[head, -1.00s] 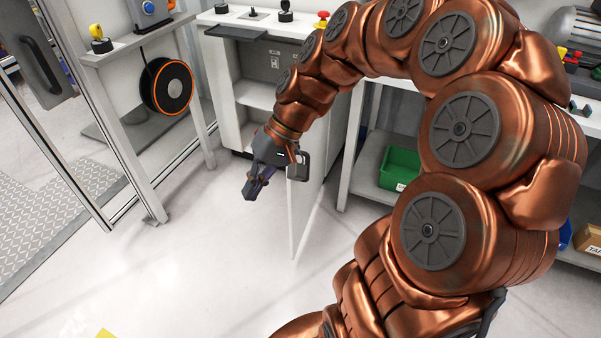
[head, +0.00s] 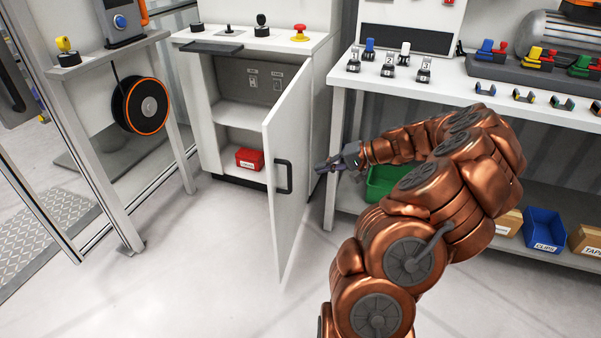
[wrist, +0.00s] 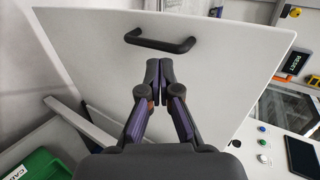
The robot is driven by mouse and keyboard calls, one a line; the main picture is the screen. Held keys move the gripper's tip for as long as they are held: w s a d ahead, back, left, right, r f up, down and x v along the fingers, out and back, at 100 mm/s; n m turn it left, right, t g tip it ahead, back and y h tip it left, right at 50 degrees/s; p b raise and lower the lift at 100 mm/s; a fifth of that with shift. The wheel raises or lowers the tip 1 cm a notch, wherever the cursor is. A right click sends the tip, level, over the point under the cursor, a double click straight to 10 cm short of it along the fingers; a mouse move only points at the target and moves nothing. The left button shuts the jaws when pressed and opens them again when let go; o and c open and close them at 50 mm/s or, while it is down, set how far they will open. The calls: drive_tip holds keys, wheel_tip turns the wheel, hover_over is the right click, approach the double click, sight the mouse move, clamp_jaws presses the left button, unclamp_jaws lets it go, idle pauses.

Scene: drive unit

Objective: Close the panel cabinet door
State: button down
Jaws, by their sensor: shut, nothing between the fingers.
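The white panel cabinet (head: 206,100) stands at the back, with its door (head: 291,150) swung well open toward me. A dark handle (head: 283,177) is on the door's outer face; it also shows in the wrist view (wrist: 160,41). My gripper (head: 320,168) is on the outer side of the door, to the right of the handle, and looks apart from it. In the wrist view my gripper (wrist: 160,66) is shut and empty, its fingertips pointing at the door face just below the handle. I cannot tell if they touch the door.
Inside the cabinet is a red bin (head: 249,159). The workbench (head: 342,85) stands to the right, with a green bin (head: 388,181) and a blue bin (head: 543,227) on its lower shelf. A cable reel (head: 140,105) hangs at the left. The floor before the door is clear.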

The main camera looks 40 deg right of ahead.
approach(273, 176)
wheel_tip(273, 176, down, 4)
drive_tip(key=w+a, duration=0.1)
drive_tip(key=w, duration=0.1)
drive_tip(key=shift+w+a+r, duration=0.25)
drive_tip(key=shift+w+a, duration=0.9)
drive_tip(key=shift+w, duration=0.2)
